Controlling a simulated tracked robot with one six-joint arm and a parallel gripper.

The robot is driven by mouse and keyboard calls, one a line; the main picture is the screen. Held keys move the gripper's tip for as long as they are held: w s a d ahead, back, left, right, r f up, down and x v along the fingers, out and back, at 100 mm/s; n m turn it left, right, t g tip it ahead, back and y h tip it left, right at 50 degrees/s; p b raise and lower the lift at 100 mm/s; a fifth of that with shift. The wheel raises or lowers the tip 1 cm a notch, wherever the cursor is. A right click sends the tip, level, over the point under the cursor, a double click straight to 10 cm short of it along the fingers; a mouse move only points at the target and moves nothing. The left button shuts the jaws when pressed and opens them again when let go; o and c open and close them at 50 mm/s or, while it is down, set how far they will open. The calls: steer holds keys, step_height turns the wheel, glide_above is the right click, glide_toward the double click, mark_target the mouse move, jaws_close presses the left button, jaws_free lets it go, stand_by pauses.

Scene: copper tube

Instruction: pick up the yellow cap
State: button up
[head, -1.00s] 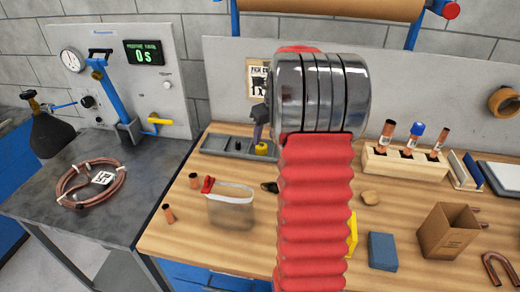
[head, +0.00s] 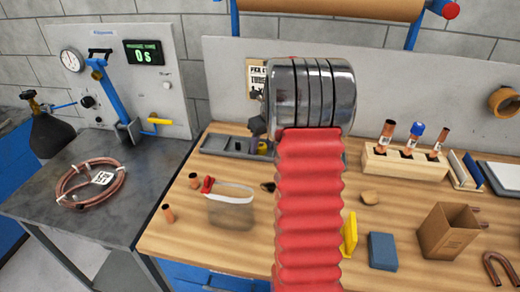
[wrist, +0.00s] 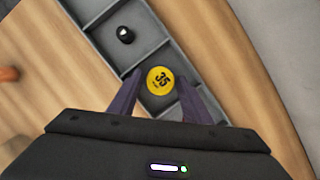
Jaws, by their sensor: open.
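The yellow cap (wrist: 160,80), marked 35, sits in a compartment of the grey tray (wrist: 148,52). In the head view the cap (head: 263,148) shows near the tray's right part, partly hidden by my arm. My gripper (wrist: 160,76) is open and empty, with one finger on each side of the cap in the wrist view. I cannot tell how far the fingertips are above it. In the head view my gripper (head: 258,125) is a small dark shape over the tray, largely behind my arm.
A black cap (wrist: 125,35) sits in the neighbouring compartment. A clear pouch (head: 231,207) and copper pieces (head: 168,213) lie in front of the tray. A wooden block (head: 405,162) with tubes, a yellow item (head: 349,235), a blue block (head: 382,251) and a cardboard box (head: 449,231) stand to the right.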

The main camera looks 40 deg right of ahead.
mark_target(262, 146)
steer(key=shift+c, duration=0.4)
steer(key=c, duration=0.7)
steer(key=shift+r, duration=0.1)
step_height(262, 146, up, 10)
stand_by(0.8)
